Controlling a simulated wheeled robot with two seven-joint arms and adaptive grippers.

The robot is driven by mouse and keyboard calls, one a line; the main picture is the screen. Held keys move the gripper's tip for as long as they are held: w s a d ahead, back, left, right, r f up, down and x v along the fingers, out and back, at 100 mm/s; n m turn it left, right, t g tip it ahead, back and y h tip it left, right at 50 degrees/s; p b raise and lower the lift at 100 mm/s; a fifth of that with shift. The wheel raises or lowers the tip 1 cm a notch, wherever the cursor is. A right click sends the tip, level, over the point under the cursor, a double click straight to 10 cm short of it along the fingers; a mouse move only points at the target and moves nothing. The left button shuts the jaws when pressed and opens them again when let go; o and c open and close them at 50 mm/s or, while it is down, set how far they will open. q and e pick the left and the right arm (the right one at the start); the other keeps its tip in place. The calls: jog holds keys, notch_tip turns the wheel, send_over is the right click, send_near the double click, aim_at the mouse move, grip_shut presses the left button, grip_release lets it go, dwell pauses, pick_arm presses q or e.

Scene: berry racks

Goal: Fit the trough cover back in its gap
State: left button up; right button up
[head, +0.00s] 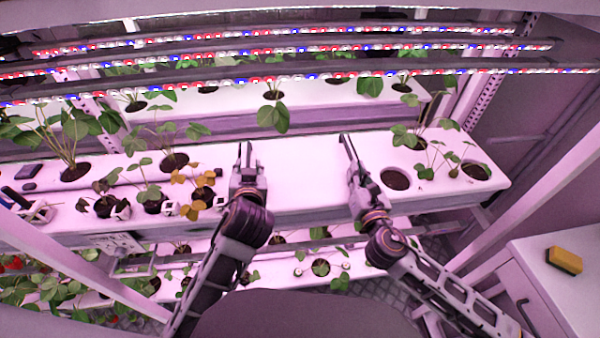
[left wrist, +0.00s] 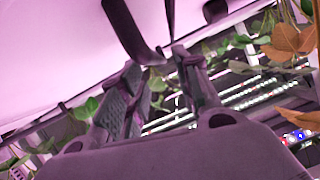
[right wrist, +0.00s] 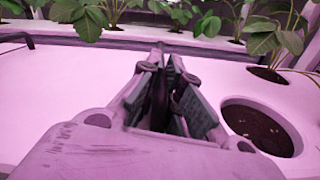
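The trough cover (head: 298,168) is the plain white panel in the middle of the planted trough, between my two grippers. My left gripper (head: 244,150) is over its left end. In the left wrist view its fingers (left wrist: 158,62) stand apart, with leaves showing between them, and a dark curved handle (left wrist: 135,30) reaches to the fingertips. My right gripper (head: 347,143) is at the cover's right end. In the right wrist view its fingers (right wrist: 167,60) close around a dark bar (right wrist: 158,100), which looks like a handle. Another dark handle (right wrist: 15,39) shows at far left. The cover's seams are hard to see.
The trough (head: 430,195) holds strawberry plants on both sides, with an open soil hole (head: 395,179) right of my right gripper. Light bars (head: 300,75) cross above. A yellow sponge (head: 564,261) lies on a cabinet (head: 540,285) at lower right.

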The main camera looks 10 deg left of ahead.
pick_arm(q)
jog(key=shift+v, duration=1.3)
pick_arm(e)
jog(key=shift+s, duration=0.1)
jog(key=shift+s+d+f, duration=0.15)
jog(key=shift+s+d, duration=0.05)
jog(key=shift+s, duration=0.5)
pick_arm(q)
jog(key=shift+w+a+f, duration=0.1)
jog(key=shift+w+f, duration=0.15)
jog(key=shift+w, duration=0.2)
pick_arm(e)
jog(key=shift+s+f, duration=0.2)
jog(key=shift+s, duration=0.25)
pick_arm(q)
jog(key=shift+s+r, duration=0.3)
jog(key=shift+s, duration=0.3)
pick_arm(e)
jog(key=v, duration=0.3)
jog(key=shift+s+d+r, duration=0.1)
jog(key=shift+s+r, duration=0.15)
jog(key=shift+r, duration=0.1)
jog(key=shift+s, duration=0.4)
pick_arm(q)
jog(key=shift+w+f, duration=0.15)
jog(key=shift+w, duration=0.15)
jog(key=shift+s, duration=0.2)
jog(key=shift+w, duration=0.1)
pick_arm(e)
jog(key=shift+v, duration=2.5)
